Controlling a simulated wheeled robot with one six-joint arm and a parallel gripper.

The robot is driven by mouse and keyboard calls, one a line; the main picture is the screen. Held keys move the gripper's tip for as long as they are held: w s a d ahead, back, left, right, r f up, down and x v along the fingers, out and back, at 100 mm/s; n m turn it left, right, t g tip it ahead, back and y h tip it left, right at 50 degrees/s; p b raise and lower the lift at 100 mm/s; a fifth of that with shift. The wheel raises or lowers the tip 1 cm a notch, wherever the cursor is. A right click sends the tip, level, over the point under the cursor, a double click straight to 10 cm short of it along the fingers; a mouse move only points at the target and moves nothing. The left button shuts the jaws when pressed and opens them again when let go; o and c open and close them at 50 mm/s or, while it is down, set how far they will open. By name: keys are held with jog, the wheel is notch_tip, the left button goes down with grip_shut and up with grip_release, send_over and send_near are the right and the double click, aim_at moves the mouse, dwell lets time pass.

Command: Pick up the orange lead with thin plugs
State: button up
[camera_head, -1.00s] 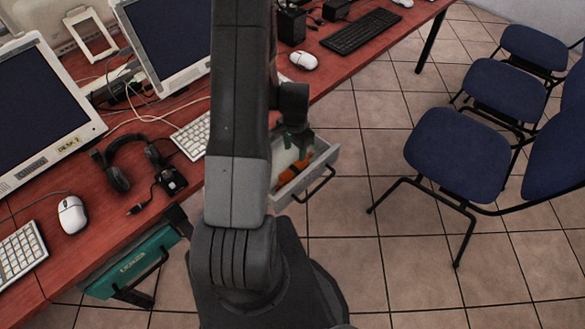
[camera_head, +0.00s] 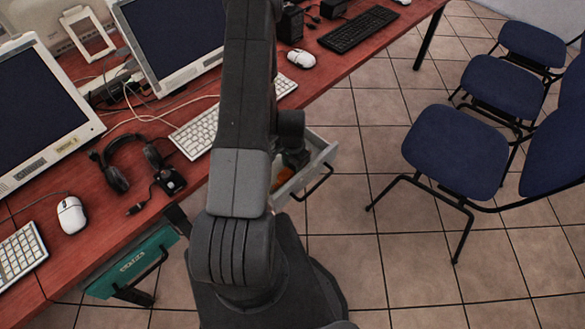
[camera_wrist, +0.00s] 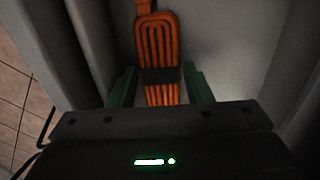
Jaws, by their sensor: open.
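The orange lead (camera_wrist: 158,45) lies coiled in the open drawer, bound by a dark band around its middle. In the wrist view it runs from the top centre down between my fingers. My gripper (camera_wrist: 161,87) is open, with one green finger on each side of the lead's lower part and a gap to it on both sides. In the head view only a small orange patch of the lead (camera_head: 284,176) shows; my arm hides the rest. The lead's plugs cannot be made out.
The drawer (camera_head: 325,158) has pale walls close around my gripper and a dark handle. Above it is the red desk (camera_head: 335,57) with a keyboard, mouse and monitors. A green drawer (camera_head: 130,265) stands lower left. Blue chairs (camera_head: 455,150) are at the right.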

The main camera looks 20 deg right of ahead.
jog(key=c, duration=0.7)
